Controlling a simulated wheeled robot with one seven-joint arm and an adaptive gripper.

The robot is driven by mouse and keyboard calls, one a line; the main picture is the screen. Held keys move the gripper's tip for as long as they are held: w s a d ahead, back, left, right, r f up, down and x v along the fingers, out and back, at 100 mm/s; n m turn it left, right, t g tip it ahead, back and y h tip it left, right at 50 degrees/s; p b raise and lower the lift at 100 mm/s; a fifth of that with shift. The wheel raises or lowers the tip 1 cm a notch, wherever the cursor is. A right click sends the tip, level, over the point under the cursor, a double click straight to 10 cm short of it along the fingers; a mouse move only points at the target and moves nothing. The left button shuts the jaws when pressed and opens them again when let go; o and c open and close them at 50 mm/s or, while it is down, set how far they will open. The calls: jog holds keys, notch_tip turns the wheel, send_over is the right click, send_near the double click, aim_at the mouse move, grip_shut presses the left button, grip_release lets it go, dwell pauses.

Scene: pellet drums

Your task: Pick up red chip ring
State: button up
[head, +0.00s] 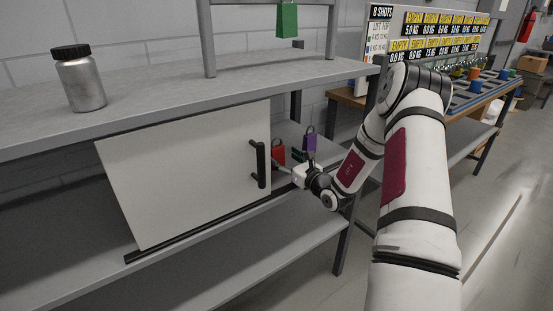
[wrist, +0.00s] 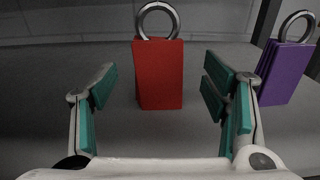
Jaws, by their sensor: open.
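The red chip ring, a stack of red chips (wrist: 160,78) under a round metal ring (wrist: 157,8), stands upright on the lower shelf. It also shows in the head view (head: 279,152), partly hidden by the black door handle and my arm's end. My gripper (wrist: 160,92) is open with teal pads. In the wrist view the red stack appears between the two fingers, with clear gaps on both sides and nothing held. In the head view my gripper (head: 286,167) reaches into the shelf bay from the right, close to the red stack.
A purple chip ring (wrist: 286,70) stands right of the red one. A white panel (head: 190,175) with a black handle (head: 260,165) covers the bay's left. A green chip ring (head: 287,20) and a metal bottle (head: 80,80) are higher up.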

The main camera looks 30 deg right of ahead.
aim_at(279, 154)
jog(key=w, duration=0.5)
jog(key=shift+a, duration=0.15)
jog(key=shift+c, duration=0.3)
jog(key=c, duration=1.2)
